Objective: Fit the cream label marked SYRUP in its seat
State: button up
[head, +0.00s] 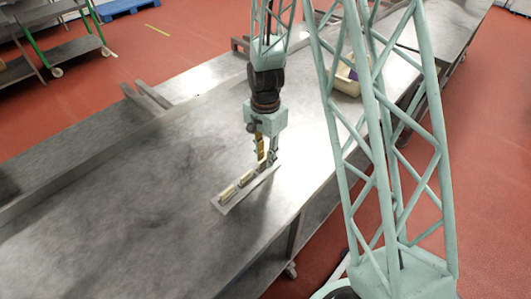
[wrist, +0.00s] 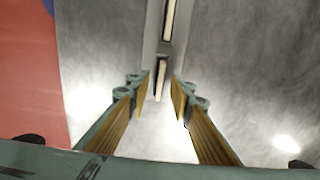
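My gripper (head: 266,158) points down over the far end of a narrow grey holder (head: 219,208) on the metal table. In the wrist view, my gripper (wrist: 161,90) has its yellow-padded fingers apart, one on each side of the holder's near end. A cream bar (wrist: 160,76) lies between the fingers, with a visible gap to each pad. Another cream bar (wrist: 169,20) sits farther along the holder. In the head view, cream bars (head: 228,193) stand in a row on the holder. No lettering is legible, so I cannot tell which is SYRUP.
The metal table (head: 110,190) is clear around the holder. A cream bin (head: 347,80) stands toward the back right, partly behind a lattice frame. Metal bars (head: 146,98) lie near the table's left rear edge. A shelf cart (head: 60,50) stands beyond on the red floor.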

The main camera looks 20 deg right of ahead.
jog(key=shift+f, duration=0.45)
jog(key=shift+c, duration=0.2)
grip_shut()
jog(key=shift+r+p, duration=0.4)
jog(key=shift+r, duration=0.7)
dwell(0.8)
jog(key=shift+r+p, duration=0.55)
jog(key=shift+r, duration=1)
